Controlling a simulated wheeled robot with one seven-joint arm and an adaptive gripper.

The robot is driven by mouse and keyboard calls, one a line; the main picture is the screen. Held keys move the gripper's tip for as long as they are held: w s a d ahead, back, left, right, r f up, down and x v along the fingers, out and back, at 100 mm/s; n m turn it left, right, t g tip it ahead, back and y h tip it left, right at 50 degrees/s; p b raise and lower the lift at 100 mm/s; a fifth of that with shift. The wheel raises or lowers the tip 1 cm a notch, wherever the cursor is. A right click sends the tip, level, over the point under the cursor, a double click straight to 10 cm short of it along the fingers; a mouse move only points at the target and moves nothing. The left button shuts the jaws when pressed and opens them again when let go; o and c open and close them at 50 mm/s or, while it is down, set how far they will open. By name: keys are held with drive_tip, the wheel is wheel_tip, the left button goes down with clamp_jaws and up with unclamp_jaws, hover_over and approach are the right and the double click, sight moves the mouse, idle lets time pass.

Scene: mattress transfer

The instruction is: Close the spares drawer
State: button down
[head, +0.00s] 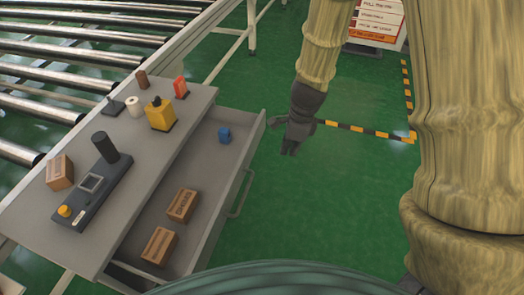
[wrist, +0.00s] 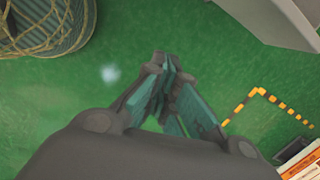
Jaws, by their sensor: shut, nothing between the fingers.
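The spares drawer (head: 205,195) is pulled out from under the grey bench top in the head view. Two brown boxes and a small blue item lie inside it. Its handle (head: 240,194) is on the outer face, towards the right. My gripper (head: 290,150) is to the right of the drawer's far end, apart from it, pointing down over the green floor. Its fingers (wrist: 165,65) are together and empty in the wrist view. A pale grey panel (wrist: 285,18) shows at that view's top right; I cannot tell whether it is the drawer.
The bench top (head: 130,185) holds a scanner-like device, a brown box, a yellow item and several small things. A roller conveyor (head: 60,50) runs behind it. A sign (head: 378,20) stands at the back. Green floor is clear right of the drawer.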

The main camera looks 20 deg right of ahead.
wheel_tip(320, 180, up, 4)
drive_tip(key=w+a+m+y, duration=0.1)
drive_tip(key=w+m, duration=0.1)
drive_tip(key=w, duration=0.1)
drive_tip(key=w+a+f+b, duration=0.1)
drive_tip(key=w+a+f, duration=0.2)
drive_tip(key=f, duration=0.6)
drive_tip(key=shift+w+a+t, duration=0.15)
drive_tip(key=shift+a+t, duration=0.15)
drive_tip(key=shift+a, duration=1.05)
